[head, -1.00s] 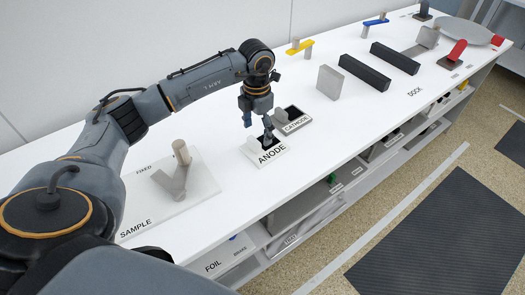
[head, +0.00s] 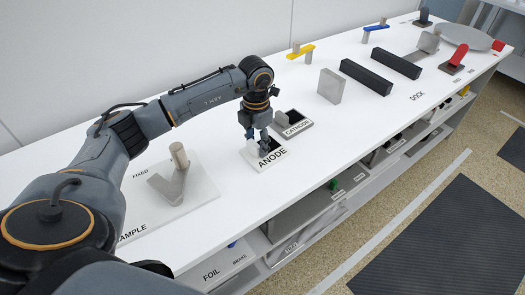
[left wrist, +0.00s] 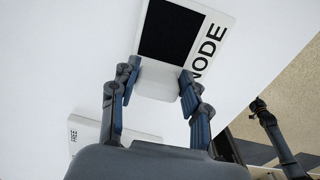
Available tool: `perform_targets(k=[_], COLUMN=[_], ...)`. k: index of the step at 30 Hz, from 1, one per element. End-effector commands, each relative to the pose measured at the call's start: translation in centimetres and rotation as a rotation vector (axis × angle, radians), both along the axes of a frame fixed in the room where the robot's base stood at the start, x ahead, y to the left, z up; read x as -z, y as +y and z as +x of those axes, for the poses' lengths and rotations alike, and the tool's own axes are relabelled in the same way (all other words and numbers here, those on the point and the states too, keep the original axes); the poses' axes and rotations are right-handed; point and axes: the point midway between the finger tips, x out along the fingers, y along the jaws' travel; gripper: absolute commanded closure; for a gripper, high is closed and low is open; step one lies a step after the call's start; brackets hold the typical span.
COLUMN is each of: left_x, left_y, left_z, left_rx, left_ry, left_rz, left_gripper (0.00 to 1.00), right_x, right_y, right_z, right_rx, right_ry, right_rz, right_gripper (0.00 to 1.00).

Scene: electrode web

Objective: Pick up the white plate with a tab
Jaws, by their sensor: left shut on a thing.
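The white plate (head: 252,158), lettered ANODE, lies on the white bench and carries a black square. It shows closer in the left wrist view (left wrist: 222,24), with a pale tab (left wrist: 158,82) at the square's near edge. My left gripper (head: 263,150) points down over this plate. In the left wrist view its two fingers (left wrist: 155,88) lie on either side of the tab and are shut on it. In the head view the fingers hide much of the tab and part of the black square. My right gripper cannot be made out.
A grey CATHODE plate (head: 298,126) lies close behind. The pale SAMPLE board (head: 205,190) with a grey post (head: 178,155) is left. A grey block (head: 331,86) and black bars (head: 366,77) stand farther right.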

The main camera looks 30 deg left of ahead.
Motion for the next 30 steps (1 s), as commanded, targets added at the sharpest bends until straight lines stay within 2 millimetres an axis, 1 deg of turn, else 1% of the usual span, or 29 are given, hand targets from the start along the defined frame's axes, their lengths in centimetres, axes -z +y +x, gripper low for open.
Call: perform_targets(k=[8,13,17,20,26,27,30], left_x=[-0.4,-2.0,-4.2,-5.9,-10.5,-10.3,-11.1], left_y=[0.0,0.0,-0.1,-0.6,-1.9,-2.3,-3.2], left_z=[0.0,0.1,-0.1,-1.6,-5.0,-6.1,-8.2], left_rx=[0.000,0.000,0.001,0.003,0.004,0.005,0.004], left_ry=[-0.001,-0.002,-0.002,0.000,-0.001,0.002,0.001], left_rz=[0.000,0.000,-0.001,0.001,0.002,0.002,0.001], left_gripper=[1.00,1.00,1.00,1.00,1.00,1.00,1.00], right_x=[-0.3,-1.5,-3.1,-4.9,-8.9,-8.7,-9.3], right_y=[0.0,0.0,0.0,0.0,-0.1,-0.1,-0.1], right_z=[0.0,0.1,0.1,0.1,0.1,0.1,0.1], right_rx=[0.000,0.000,0.000,0.000,0.000,0.000,0.000], right_ry=[0.000,-0.001,-0.001,-0.001,-0.001,-0.001,-0.001], right_rz=[0.000,-0.001,-0.001,-0.001,-0.001,-0.001,-0.001], right_gripper=[0.60,0.60,0.60,0.60,0.60,0.60,0.60])
